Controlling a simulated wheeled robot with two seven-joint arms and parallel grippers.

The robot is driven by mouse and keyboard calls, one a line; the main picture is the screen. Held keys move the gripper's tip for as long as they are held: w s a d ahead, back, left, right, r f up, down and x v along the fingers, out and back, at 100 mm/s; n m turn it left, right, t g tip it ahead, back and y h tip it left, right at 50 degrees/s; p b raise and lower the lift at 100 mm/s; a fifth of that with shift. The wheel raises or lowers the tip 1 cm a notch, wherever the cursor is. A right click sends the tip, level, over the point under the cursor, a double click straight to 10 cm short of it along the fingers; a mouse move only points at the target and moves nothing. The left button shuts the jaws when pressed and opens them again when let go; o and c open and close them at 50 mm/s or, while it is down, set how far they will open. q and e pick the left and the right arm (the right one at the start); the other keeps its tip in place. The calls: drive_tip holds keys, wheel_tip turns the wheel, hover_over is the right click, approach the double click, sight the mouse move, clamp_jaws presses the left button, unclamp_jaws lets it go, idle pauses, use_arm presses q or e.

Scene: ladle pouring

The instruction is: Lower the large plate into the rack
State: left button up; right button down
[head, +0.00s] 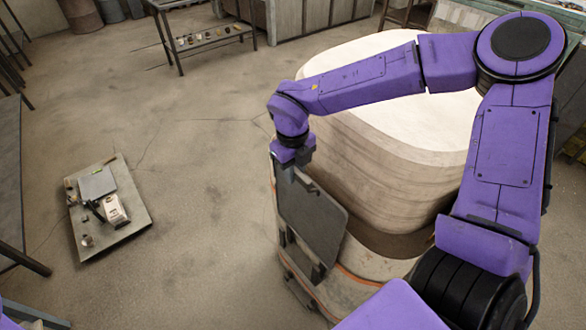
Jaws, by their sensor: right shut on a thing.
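The large plate (312,225) is a dark grey flat panel with rounded corners. It stands steeply tilted against the side of the big pale rounded block. My right gripper (293,172) is shut on its upper left edge; the fingertips are small and partly hidden by the wrist. Dark brackets at the plate's lower edge look like the rack (303,262). The plate's lower edge is close to them, but I cannot tell whether it is seated. My left gripper is not in view.
The pale block (400,125) with a flat top stands right behind the plate, under my right arm. A low board (135,218) with several small items lies on the floor at left. A bench (205,40) stands at the back. The concrete floor between is clear.

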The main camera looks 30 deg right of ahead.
drive_tip(key=shift+s+f, duration=0.25)
drive_tip(key=shift+f, duration=0.7)
wheel_tip(320, 180, down, 14)
drive_tip(key=b, duration=1.1)
drive_tip(key=shift+b, duration=0.4)
drive_tip(key=shift+w+f, duration=0.1)
drive_tip(key=shift+a+f, duration=0.35)
idle(0.3)
